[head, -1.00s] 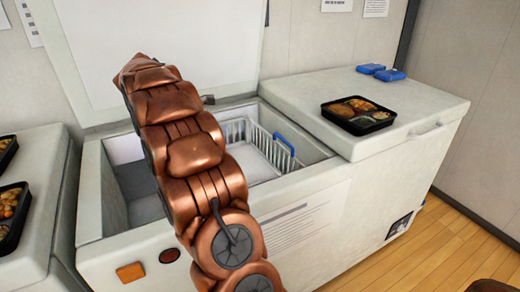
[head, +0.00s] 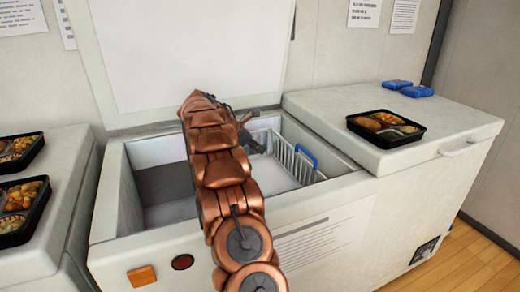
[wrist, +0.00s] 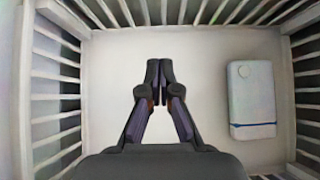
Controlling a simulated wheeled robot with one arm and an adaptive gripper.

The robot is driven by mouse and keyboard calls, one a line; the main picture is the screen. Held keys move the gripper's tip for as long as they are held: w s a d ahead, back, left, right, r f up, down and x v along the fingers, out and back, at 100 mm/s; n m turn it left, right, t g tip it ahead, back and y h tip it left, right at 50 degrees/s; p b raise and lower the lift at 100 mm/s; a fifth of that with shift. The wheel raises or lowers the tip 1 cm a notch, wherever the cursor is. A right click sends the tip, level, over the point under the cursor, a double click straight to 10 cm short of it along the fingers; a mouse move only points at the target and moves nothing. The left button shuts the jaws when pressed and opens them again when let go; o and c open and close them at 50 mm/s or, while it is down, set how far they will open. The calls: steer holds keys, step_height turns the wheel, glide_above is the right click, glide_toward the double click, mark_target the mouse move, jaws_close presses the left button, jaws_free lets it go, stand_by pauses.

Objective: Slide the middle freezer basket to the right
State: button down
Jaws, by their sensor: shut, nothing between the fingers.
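The open chest freezer (head: 130,200) holds a white wire basket (head: 290,165) with a blue handle (head: 306,155), at the right of the opening. My arm hides part of the opening, and I see only this one basket. My gripper (head: 258,147) is above the basket, at its left part in the head view. In the wrist view, my gripper (wrist: 159,68) is shut and empty, pointing down between the slatted basket walls (wrist: 55,95). A white box (wrist: 252,95) with a blue stripe lies on the right inside. I cannot tell whether the fingers touch the basket.
The raised white lid (head: 190,50) stands behind the opening. The closed right section (head: 400,165) carries a black food tray (head: 385,140) and blue packs (head: 417,91). More food trays (head: 20,205) stand on the left unit. The freezer interior left of my arm looks empty.

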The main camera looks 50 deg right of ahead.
mark_target(287, 159)
steer(key=b+x, duration=0.1)
steer(key=x, duration=0.6)
steer(key=shift+s+d+f, duration=0.1)
steer(key=shift+f, duration=0.1)
steer(key=d, duration=0.1)
steer(key=s+d, duration=0.1)
steer(key=d+b, duration=0.1)
steer(key=shift+s+f, duration=0.15)
steer(key=shift+s, duration=0.2)
steer(key=shift+s+d, duration=0.2)
steer(key=shift+d, duration=0.2)
steer(key=shift+d, duration=0.1)
